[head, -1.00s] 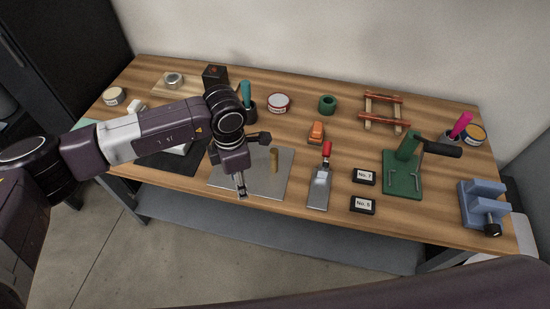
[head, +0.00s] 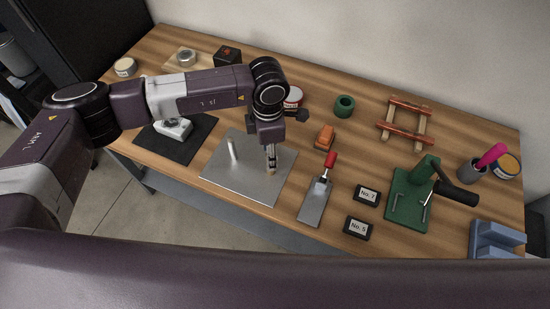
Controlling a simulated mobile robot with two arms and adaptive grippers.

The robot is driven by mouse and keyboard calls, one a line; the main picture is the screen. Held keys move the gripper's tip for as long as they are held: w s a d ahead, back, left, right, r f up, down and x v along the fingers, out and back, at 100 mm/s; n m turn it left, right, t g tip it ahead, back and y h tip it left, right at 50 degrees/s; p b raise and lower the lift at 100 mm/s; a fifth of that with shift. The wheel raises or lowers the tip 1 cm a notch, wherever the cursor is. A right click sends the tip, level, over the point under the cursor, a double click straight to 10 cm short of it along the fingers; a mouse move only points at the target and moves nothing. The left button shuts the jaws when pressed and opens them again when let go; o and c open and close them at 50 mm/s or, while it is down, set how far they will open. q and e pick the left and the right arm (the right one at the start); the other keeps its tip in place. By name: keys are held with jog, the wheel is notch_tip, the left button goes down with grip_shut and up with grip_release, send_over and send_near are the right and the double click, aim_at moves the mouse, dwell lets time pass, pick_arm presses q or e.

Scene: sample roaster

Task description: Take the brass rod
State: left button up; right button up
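The brass rod (head: 271,173) stands on the right part of a grey metal plate (head: 235,187) on the workbench. My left gripper (head: 270,165) points down right over the rod, with its fingers at the rod's upper part, hiding it. Only the rod's lower end shows clearly. The fingers are too small here to tell whether they are closed on it. A pale silver rod (head: 232,149) stands upright on the same plate, to the left. My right gripper is not in view.
A trowel-like tool with a red handle (head: 330,159) lies right of the plate, near an orange block (head: 325,137). Labelled black boxes (head: 367,194), a green press (head: 408,198) and a blue vise (head: 494,240) stand farther right. A black mat (head: 180,150) lies left.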

pick_arm(q)
jog(key=f, duration=0.2)
jog(key=f+p, duration=0.1)
jog(key=f, duration=0.2)
jog(key=shift+s+f+p, duration=0.25)
jog(key=shift+f+p, duration=0.05)
jog(key=shift+p, duration=0.1)
jog(key=shift+f, duration=0.4)
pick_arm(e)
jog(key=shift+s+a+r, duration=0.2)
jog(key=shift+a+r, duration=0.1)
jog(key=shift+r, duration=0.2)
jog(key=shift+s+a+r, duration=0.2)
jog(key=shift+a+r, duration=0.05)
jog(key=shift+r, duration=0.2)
pick_arm(q)
jog(key=shift+c, duration=0.2)
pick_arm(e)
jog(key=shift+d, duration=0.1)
pick_arm(q)
grip_shut()
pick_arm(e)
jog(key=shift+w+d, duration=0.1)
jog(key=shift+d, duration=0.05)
